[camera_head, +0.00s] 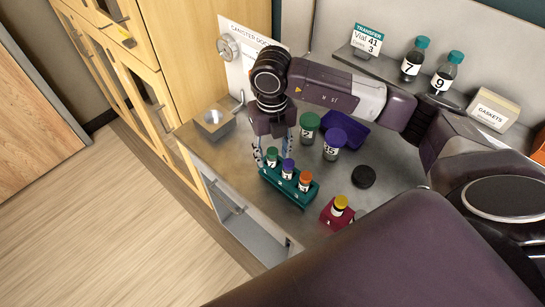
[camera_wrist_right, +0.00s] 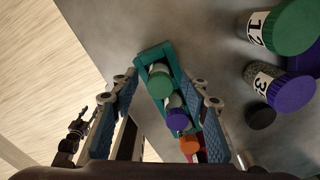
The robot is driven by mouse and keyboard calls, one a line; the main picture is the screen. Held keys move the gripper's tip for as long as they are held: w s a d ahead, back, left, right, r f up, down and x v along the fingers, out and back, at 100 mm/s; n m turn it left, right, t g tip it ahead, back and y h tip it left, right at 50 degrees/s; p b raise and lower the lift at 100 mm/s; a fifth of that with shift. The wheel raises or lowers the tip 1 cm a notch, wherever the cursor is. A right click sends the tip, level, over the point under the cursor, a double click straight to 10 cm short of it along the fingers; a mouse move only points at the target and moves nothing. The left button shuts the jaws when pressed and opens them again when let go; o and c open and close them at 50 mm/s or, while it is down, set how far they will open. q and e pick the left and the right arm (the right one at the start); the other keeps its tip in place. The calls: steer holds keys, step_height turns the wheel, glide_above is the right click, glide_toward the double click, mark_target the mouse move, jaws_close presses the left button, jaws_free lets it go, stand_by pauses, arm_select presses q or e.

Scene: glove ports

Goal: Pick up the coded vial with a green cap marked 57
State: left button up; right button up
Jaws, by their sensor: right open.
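A teal rack (camera_head: 283,190) stands on the metal counter and holds three vials in a row. The green-capped vial (camera_head: 272,155) is at its far left end, beside a purple-capped vial (camera_head: 288,168) and an orange-capped vial (camera_head: 305,180). Their label numbers are too small to read surely. My right gripper (camera_head: 272,150) points down over the green-capped end, jaws open and empty. In the right wrist view the green-capped vial (camera_wrist_right: 160,78) lies between the spread fingers (camera_wrist_right: 163,82), with the purple cap (camera_wrist_right: 177,118) and orange cap (camera_wrist_right: 190,145) nearer the palm. My left gripper is not in view.
A green-lidded jar (camera_head: 309,127) and a purple-lidded jar (camera_head: 334,142) stand right of the gripper, near a blue-purple tray (camera_head: 352,132). A black disc (camera_head: 363,176) and a red holder with a yellow-capped vial (camera_head: 340,204) are farther right. A shelf behind holds bottles 7 (camera_head: 413,62) and 9 (camera_head: 445,78).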

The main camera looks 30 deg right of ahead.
steer(key=c, duration=1)
steer(key=shift+c, duration=0.2)
steer(key=shift+r, duration=0.15)
